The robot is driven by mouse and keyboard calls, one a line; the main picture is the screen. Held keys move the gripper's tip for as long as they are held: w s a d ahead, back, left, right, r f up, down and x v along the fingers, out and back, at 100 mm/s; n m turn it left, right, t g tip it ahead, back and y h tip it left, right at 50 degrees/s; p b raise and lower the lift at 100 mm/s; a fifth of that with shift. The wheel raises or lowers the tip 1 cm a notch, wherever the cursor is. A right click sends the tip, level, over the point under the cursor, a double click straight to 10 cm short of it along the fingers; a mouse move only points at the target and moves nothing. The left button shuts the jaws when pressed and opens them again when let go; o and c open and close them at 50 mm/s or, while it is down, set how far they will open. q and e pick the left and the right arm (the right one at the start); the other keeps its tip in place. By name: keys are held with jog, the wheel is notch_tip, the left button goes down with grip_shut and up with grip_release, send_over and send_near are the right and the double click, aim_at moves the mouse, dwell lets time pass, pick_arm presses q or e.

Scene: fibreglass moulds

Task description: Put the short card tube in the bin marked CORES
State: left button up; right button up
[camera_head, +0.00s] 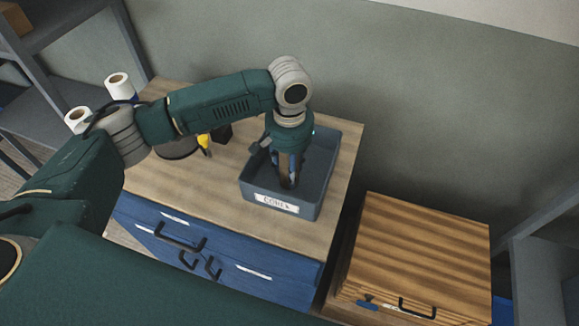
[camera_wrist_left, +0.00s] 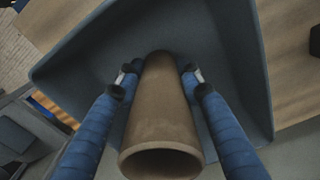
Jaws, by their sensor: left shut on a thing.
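The short card tube (camera_wrist_left: 160,105) is a brown hollow cylinder, seen in the left wrist view between the two blue fingers of my left gripper (camera_wrist_left: 158,78). The fingers are shut on it. In the head view my left gripper (camera_head: 287,180) points down inside the grey-blue bin (camera_head: 318,190), whose white label (camera_head: 277,203) appears to read CORES. The tube (camera_head: 289,178) shows only partly there between the fingers. I cannot tell whether its lower end touches the bin floor. My right gripper is not in view.
The bin stands on a wooden-topped blue drawer cabinet (camera_head: 225,178). A yellow-and-black item (camera_head: 204,140) lies left of the bin, near a dark round object. White rolls (camera_head: 119,86) stand at the back left. A lower striped wooden cabinet (camera_head: 420,245) is at the right.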

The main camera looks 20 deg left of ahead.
pick_arm(q)
jog(key=shift+f, duration=0.15)
jog(key=o, duration=1.1)
jog(key=shift+c, duration=0.2)
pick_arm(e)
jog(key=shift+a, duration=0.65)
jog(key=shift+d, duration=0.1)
